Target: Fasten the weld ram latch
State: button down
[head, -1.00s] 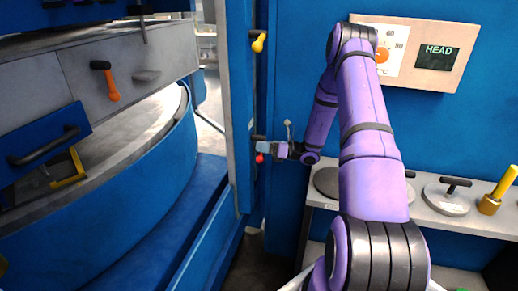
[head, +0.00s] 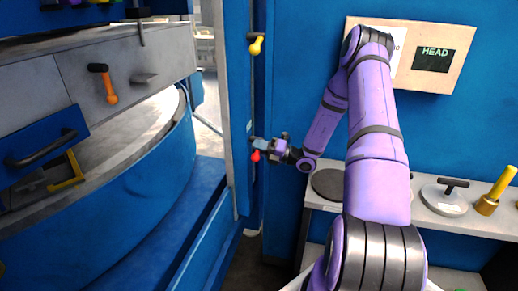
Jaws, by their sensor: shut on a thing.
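A red-tipped latch handle (head: 255,156) with a dark pivot sits on the blue upright post, left of centre in the head view, its red end hanging downward. My gripper (head: 262,146) reaches it from the right and is shut on it. The fingers hide much of the handle's shaft. A similar yellow-tipped handle (head: 256,45) hangs higher on the same post. No label shows which of them is the weld ram latch.
An orange handle (head: 108,88) and a blue drawer (head: 45,148) are on the grey machine at left. A shelf (head: 425,214) at right bears a lidded disc (head: 444,198) and a yellow-handled tool (head: 493,193). A HEAD panel (head: 463,68) is on the blue wall.

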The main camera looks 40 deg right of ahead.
jog(key=shift+w+d+r, duration=0.1)
jog(key=shift+d+r, duration=0.05)
jog(key=shift+r, duration=0.05)
dwell(0.4)
jog(key=c, duration=1.1)
grip_release()
jog(key=shift+f, duration=0.1)
jog(key=shift+o, duration=0.2)
jog(key=v, duration=1.1)
